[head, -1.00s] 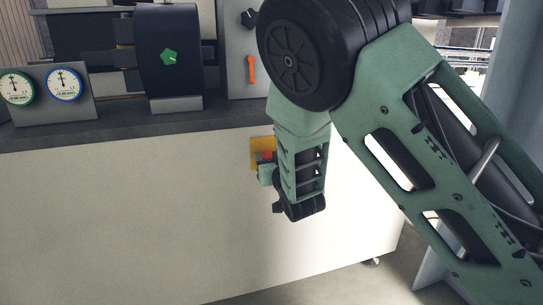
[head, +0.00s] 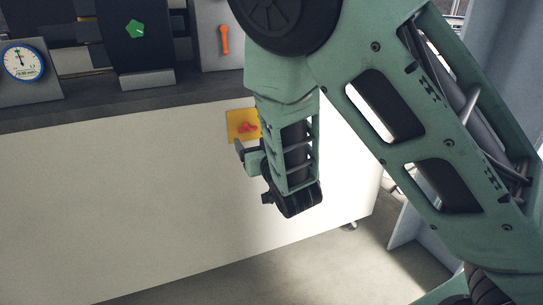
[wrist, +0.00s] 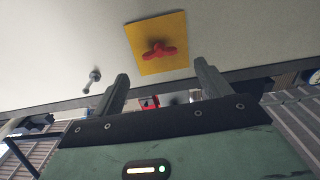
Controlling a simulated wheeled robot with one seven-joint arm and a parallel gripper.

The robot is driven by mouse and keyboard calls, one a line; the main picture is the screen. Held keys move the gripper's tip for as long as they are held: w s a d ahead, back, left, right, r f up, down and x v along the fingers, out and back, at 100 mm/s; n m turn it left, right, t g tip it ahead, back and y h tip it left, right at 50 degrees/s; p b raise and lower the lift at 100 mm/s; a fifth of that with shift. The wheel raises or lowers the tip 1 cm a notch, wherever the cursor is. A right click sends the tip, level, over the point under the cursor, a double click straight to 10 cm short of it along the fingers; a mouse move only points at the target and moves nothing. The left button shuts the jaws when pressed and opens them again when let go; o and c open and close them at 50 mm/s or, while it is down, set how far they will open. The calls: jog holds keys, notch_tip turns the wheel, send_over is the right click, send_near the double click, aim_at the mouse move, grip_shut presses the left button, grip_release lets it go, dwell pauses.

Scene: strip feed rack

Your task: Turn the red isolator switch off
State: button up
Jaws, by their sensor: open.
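The red isolator switch (head: 246,128) is a small red handle on a yellow square plate (head: 236,118) on the cream front panel. In the wrist view the red handle (wrist: 159,51) lies roughly crosswise on the yellow plate (wrist: 140,34), with both fully visible. My gripper (wrist: 160,82) is open and empty, its two dark fingers spread on either side below the plate in that view. In the head view my gripper (head: 239,150) is just below and in front of the switch, and my arm covers the panel right of it. I cannot tell whether a finger touches it.
An orange lever (head: 224,40) stands on a grey panel above the counter. The cream panel (head: 130,200) left of the switch is clear.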

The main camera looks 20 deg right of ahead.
jog(key=s+p, duration=1)
jog(key=p, duration=0.1)
dwell(0.5)
